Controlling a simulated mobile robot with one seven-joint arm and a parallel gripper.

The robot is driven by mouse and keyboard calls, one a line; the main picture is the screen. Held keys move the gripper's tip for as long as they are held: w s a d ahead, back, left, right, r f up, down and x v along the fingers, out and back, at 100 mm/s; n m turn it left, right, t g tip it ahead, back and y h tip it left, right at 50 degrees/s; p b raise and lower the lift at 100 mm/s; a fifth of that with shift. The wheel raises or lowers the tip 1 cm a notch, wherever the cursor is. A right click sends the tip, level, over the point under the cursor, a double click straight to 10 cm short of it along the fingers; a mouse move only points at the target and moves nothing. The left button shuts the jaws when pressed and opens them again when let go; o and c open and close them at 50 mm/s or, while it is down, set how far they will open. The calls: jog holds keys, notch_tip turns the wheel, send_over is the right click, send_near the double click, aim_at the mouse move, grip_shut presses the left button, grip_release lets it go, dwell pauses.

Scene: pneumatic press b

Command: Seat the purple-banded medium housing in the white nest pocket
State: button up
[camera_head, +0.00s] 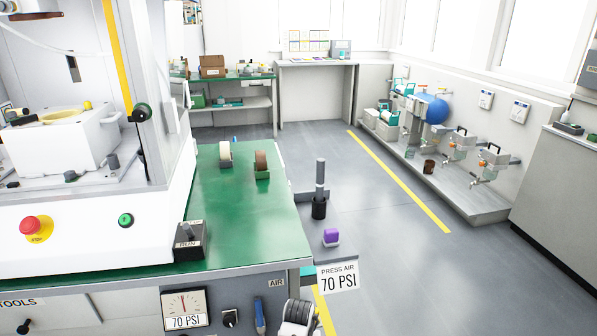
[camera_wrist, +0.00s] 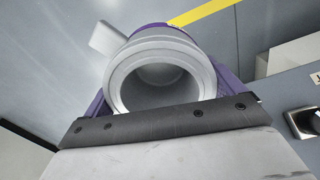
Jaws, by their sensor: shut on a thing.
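In the wrist view my gripper (camera_wrist: 166,92) is shut on the medium housing (camera_wrist: 118,80), a grey ring-shaped body with a wide round bore facing the camera. A purple band (camera_wrist: 150,28) shows at its far upper edge, and a light tab sticks out at its upper left. Purple parts flank it on both sides. In the head view a white block (camera_head: 62,148) stands inside the press at the left, with a yellowish ring on top; it may be the white nest. Its pocket cannot be made out. I cannot make out my gripper in the head view.
The green bench top (camera_head: 228,215) carries two upright rolls and a black switch box (camera_head: 190,240) near the press. A press upright (camera_head: 135,90) stands right of the white block.

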jog(key=s+f, duration=0.3)
jog(key=f, duration=0.1)
jog(key=shift+s+a+f, duration=0.1)
jog(key=shift+s+f, duration=0.1)
jog(key=shift+s, duration=0.2)
